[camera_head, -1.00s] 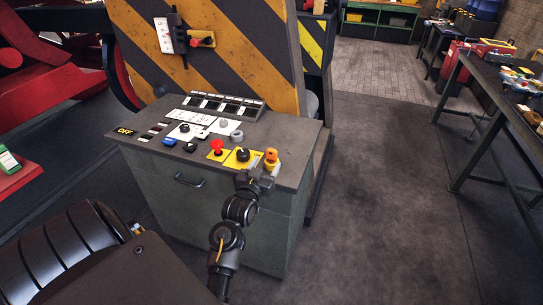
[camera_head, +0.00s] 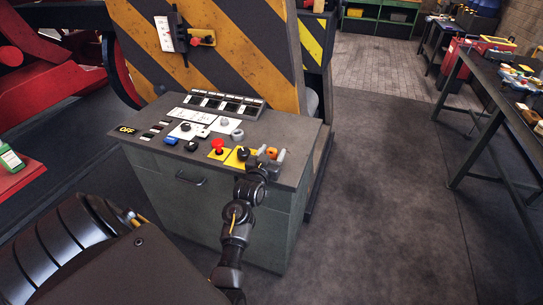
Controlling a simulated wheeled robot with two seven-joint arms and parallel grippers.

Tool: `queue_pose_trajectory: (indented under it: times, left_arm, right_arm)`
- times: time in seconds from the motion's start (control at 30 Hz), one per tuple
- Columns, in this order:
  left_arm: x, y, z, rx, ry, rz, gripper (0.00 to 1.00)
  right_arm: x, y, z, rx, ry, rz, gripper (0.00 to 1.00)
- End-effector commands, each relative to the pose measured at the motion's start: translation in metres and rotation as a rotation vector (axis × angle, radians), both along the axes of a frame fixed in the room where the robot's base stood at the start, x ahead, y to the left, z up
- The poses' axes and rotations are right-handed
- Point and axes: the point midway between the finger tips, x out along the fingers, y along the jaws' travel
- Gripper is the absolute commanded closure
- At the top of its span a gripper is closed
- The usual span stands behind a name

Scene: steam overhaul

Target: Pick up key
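A small orange piece (camera_head: 271,152), which may be the key, is at the right front corner of the control desk top (camera_head: 296,140). My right gripper is not in view.
Left of the gripper the desk carries a black knob on a yellow plate (camera_head: 242,155), a red button (camera_head: 218,146) and several switches. A striped yellow-black panel (camera_head: 215,50) stands behind. A workbench (camera_head: 500,90) is at right; the floor between is clear.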

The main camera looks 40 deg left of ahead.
Motion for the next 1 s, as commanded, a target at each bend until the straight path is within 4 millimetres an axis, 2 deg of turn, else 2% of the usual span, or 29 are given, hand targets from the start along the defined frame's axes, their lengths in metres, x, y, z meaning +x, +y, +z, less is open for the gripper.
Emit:
queue_pose_trajectory:
  times: [0.03,0.33,0.6,0.77,0.9,1.0]
  left_arm:
    - [0.0,0.0,0.0,0.0,0.0,0.0,0.52]
    - [0.0,0.0,0.0,0.0,0.0,0.0,0.9]
    - [0.0,0.0,0.001,0.0,-0.001,0.0,0.9]
    - [0.0,0.0,0.011,0.001,-0.003,0.0,0.9]
    - [0.0,0.0,0.031,0.004,-0.006,-0.001,0.9]
    - [-0.015,0.008,0.05,0.006,-0.005,0.002,0.9]
  right_arm:
    - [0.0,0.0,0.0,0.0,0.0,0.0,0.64]
    - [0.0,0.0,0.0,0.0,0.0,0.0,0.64]
    - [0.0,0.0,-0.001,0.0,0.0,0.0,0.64]
    - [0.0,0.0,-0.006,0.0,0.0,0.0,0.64]
    - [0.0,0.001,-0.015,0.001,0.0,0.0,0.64]
    - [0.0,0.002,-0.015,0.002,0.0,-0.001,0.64]
